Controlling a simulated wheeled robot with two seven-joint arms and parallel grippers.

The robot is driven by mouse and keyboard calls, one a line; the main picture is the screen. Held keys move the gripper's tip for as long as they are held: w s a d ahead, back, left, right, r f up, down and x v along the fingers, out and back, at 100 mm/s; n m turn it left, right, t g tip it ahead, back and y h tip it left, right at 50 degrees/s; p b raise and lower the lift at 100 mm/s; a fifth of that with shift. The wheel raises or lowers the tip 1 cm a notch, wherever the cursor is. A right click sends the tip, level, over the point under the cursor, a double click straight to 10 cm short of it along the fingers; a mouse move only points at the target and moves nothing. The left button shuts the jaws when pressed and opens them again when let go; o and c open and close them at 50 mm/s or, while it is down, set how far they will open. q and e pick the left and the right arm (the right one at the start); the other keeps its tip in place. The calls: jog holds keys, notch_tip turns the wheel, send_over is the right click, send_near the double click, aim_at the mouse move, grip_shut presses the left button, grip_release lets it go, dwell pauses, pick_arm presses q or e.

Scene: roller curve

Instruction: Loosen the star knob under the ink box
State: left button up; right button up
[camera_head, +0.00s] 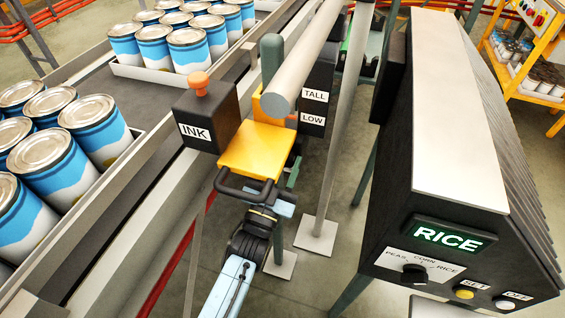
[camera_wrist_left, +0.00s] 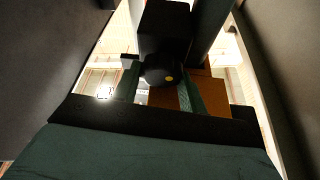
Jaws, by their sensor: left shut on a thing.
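The ink box (camera_head: 205,118) is a dark box labelled INK with an orange knob on top, beside a yellow plate (camera_head: 258,148) with a black handle (camera_head: 247,190). My left gripper (camera_head: 262,212) reaches up from below at the front of that plate, and its fingertips are hidden in the head view. In the left wrist view, a dark rounded knob with a yellow dot, which I take for the star knob (camera_wrist_left: 160,70), sits between the two dark green fingers. The gripper is shut on it. The knob's lobes are too dark to make out. My right gripper is not in view.
Blue-and-white cans (camera_head: 95,130) in trays stand on the conveyor at left. A grey bar (camera_head: 310,55) passes close above the yellow plate. A dark control cabinet (camera_head: 470,170) showing RICE stands at right.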

pick_arm(q)
jog(key=shift+n+y, duration=0.4)
jog(key=shift+n, duration=0.9)
jog(key=o, duration=0.7)
jog(key=v, duration=1.3)
jog(key=shift+f, duration=0.25)
jog(key=shift+o, duration=0.4)
jog(key=shift+s, duration=0.1)
